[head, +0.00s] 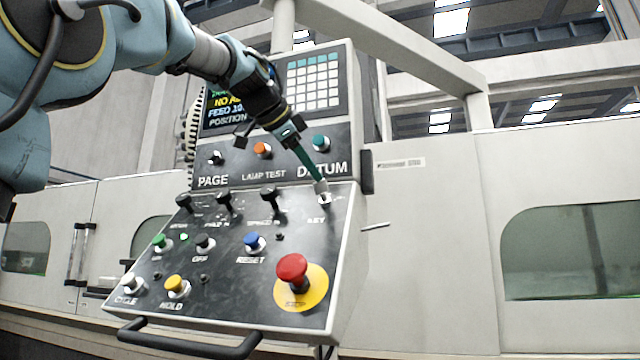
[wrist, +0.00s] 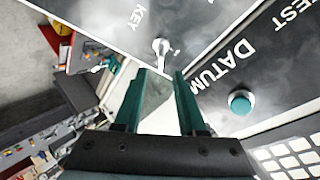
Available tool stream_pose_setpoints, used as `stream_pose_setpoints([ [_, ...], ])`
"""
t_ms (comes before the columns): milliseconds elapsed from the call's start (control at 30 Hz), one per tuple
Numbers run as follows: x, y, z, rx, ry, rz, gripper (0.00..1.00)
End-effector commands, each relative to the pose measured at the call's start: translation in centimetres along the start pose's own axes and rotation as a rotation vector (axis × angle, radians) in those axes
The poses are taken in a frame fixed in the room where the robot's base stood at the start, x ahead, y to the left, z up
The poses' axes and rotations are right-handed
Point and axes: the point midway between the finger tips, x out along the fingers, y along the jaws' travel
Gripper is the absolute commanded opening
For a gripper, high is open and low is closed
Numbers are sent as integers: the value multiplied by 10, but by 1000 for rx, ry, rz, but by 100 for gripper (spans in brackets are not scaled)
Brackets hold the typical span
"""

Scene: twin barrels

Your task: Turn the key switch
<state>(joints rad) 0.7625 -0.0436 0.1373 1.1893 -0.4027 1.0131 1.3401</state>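The key switch (head: 325,200) is a small silver part at the upper right of the sloped black control panel, above the label "KEY". In the wrist view the silver key (wrist: 162,47) stands on the panel beside the "KEY" lettering, just beyond the fingertips. My gripper (head: 319,184) reaches down from the upper left, with its teal fingers close to the key. In the wrist view my gripper (wrist: 159,73) is open, with a clear gap between the two fingers and nothing held. Whether a fingertip touches the key, I cannot tell.
A red emergency button (head: 292,268) on a yellow disc sits below the key. Black selector knobs (head: 270,197) stand left of it. A teal DATUM button (head: 321,143) is above, also in the wrist view (wrist: 240,102). A black handle (head: 190,342) runs along the lower edge.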

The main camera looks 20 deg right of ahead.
Motion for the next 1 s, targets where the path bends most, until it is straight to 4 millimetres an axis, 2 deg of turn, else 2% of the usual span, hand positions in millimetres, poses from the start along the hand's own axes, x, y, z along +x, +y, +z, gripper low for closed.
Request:
stream_pose_setpoints([
  [33, -10, 0, 1, 0, 1, -4, 40],
  [200, -38, 0, 1, 0, 0, -2, 40],
  [333, -49, 0, 1, 0, -1, 0, 40],
  [1000, -53, 0, 0, 0, -1, 1, 40],
])
